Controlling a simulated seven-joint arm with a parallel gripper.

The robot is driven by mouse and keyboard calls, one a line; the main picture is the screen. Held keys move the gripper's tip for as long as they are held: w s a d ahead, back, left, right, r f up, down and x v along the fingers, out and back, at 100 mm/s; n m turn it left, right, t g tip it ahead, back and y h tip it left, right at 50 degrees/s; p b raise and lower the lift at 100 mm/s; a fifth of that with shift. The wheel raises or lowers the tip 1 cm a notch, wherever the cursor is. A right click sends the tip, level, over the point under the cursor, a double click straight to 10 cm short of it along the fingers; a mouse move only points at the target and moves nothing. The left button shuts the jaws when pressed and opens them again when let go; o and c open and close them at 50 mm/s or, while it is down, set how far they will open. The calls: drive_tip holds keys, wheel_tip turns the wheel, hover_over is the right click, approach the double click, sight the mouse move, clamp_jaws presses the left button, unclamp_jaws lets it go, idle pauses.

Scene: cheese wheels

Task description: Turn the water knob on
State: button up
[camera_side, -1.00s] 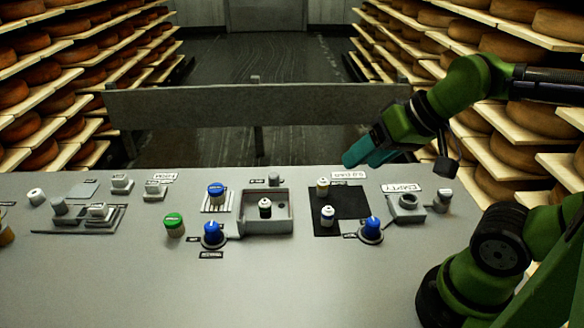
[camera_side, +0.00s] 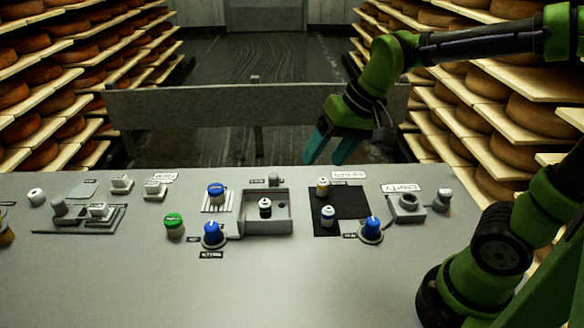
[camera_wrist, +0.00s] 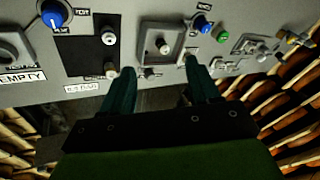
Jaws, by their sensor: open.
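Two blue knobs sit on the grey panel (camera_side: 120,285) in the side view: a left one (camera_side: 213,234) beside the square basin, and a right one (camera_side: 371,229) at the corner of a black mat. Their small labels are too blurred to read, so I cannot tell which is the water knob. The right knob also shows at the top left of the wrist view (camera_wrist: 53,14), with a white pointer line. My gripper (camera_side: 325,160) is open and empty, fingers pointing down above the panel's far edge, apart from both knobs. Its teal fingers also show in the wrist view (camera_wrist: 157,66).
A blue-capped piece (camera_side: 216,189) and a green-capped piece (camera_side: 174,225) stand near the left knob. The basin (camera_side: 268,226) holds a small bottle. Small bottles stand on the black mat (camera_side: 350,200). The panel's front is clear. Cheese shelves flank both sides.

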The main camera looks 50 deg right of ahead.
drive_tip(key=w+a+f+m+g, duration=0.2)
drive_tip(key=w+a+m, duration=0.1)
drive_tip(key=w, duration=0.6)
drive_tip(key=m+g+y, duration=0.2)
drive_tip(key=m+g, duration=0.1)
drive_tip(key=m, duration=0.5)
approach(210, 226)
drive_tip(key=x, duration=1)
drive_tip(key=shift+f, duration=0.1)
drive_tip(key=c, duration=1)
